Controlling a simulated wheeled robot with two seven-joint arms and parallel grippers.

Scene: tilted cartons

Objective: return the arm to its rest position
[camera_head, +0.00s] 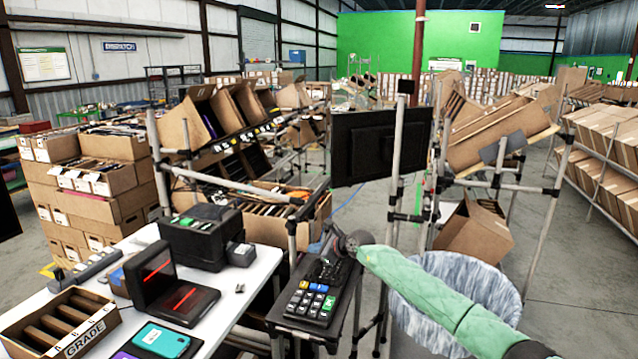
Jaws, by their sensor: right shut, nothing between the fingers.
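My right arm (430,290), in a green sleeve, reaches in from the lower right. My right gripper (330,258) is shut and empty, over the far end of the keypad (307,303). I cannot tell whether it touches the keypad. My left arm and gripper are not in view.
A white table (250,275) on the left holds a black printer (205,235), a scanner (172,290), a teal phone (162,340) and a GRADE box (60,325). A lined bin (500,290) stands under my right arm. Tilted cartons (485,130) sit on racks behind.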

